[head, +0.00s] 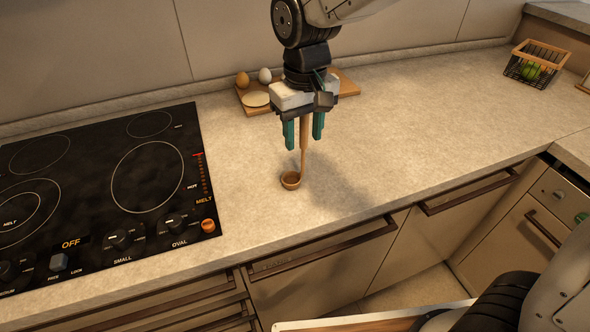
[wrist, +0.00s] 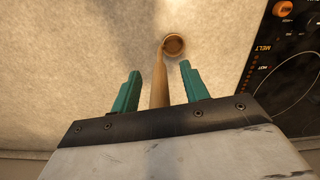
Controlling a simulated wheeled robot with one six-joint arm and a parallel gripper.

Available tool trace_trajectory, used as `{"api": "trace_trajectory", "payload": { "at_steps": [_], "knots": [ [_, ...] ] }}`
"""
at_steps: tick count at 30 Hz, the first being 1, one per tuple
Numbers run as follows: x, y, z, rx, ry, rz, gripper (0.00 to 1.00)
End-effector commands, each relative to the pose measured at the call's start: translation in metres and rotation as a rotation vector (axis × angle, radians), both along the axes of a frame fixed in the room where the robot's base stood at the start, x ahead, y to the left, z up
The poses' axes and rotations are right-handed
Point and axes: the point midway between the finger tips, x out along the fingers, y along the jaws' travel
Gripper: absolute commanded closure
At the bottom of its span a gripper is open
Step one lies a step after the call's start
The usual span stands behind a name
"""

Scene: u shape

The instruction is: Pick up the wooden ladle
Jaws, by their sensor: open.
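The wooden ladle lies on the counter, its bowl (head: 290,180) toward the front edge and its handle (head: 304,140) running back under my gripper. In the wrist view the ladle's bowl (wrist: 174,45) is beyond the fingertips and its handle (wrist: 159,85) runs between the two fingers. My gripper (head: 304,142) points down over the handle with its teal fingers open, one on each side. It also shows in the wrist view (wrist: 160,82). The handle's far end is hidden by my gripper. I cannot tell the exact height of the fingertips above the counter.
A black cooktop (head: 95,190) with knobs is on the left. Behind my gripper a wooden board (head: 349,86) holds a brown egg (head: 242,79), a white egg (head: 265,75) and a pale round piece (head: 255,99). A basket (head: 537,62) stands at the back right. The counter right of the ladle is clear.

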Motion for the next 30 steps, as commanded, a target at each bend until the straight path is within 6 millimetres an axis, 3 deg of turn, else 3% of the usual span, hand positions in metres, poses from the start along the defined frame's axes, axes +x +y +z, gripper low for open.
{"api": "trace_trajectory", "payload": {
  "at_steps": [7, 12, 23, 30],
  "knots": [
    [0.000, 0.000, -0.002, 0.000, -0.001, 0.000, 0.55],
    [0.000, 0.000, -0.002, 0.000, -0.001, 0.001, 1.00],
    [0.000, 0.000, 0.001, 0.001, -0.002, 0.001, 1.00],
    [0.001, 0.001, 0.021, 0.002, -0.005, 0.001, 1.00]
  ]
}}
